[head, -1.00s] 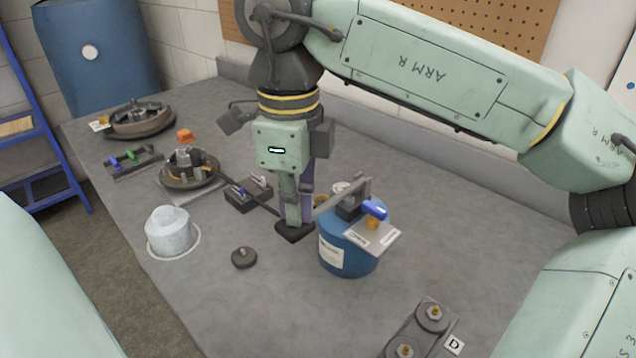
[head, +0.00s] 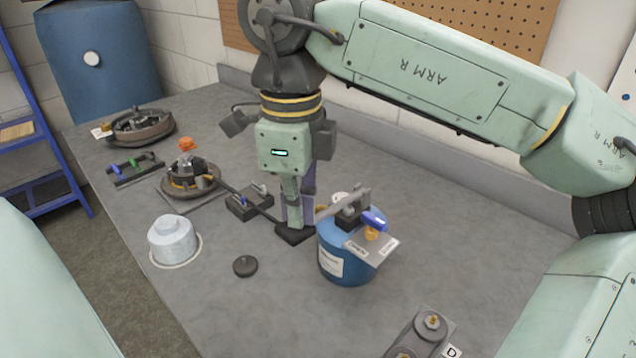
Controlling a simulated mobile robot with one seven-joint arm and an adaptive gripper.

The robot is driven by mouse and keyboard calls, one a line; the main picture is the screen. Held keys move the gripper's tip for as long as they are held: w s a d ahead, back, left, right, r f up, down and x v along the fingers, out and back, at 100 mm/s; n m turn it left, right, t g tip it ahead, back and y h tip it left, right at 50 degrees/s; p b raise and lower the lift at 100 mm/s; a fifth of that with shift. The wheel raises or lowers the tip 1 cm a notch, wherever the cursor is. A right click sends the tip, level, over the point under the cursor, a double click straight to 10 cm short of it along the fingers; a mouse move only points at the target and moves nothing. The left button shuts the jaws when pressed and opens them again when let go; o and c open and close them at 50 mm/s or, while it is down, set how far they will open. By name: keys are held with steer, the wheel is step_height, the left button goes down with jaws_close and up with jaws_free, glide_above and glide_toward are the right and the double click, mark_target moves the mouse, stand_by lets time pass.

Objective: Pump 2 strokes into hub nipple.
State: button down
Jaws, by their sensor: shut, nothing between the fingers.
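The blue pump canister (head: 345,262) stands upright on the bench, with a grey lever (head: 358,197) and a blue-ended fitting (head: 374,220) on top. My gripper (head: 295,231) points down just left of the canister, its dark fingertips shut and empty. It overlaps the lever's left end in the picture; I cannot tell whether they touch. The wheel hub (head: 188,177) sits on a square plate to the left. A dark hose (head: 232,193) runs from the hub toward my gripper, which hides its end. The nipple is too small to make out.
A white stepped cylinder (head: 172,241), a dark knob (head: 245,266) and a small dark block (head: 250,202) are nearby. An orange cap (head: 187,144) is behind the hub. A second hub (head: 140,127) stands farther back.

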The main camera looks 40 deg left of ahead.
steer(key=r+p, duration=0.3)
steer(key=r, duration=0.1)
steer(key=shift+w+r, duration=0.15)
steer(key=shift+w, duration=0.05)
steer(key=shift+w+r, duration=0.15)
steer(key=shift+r, duration=1.95)
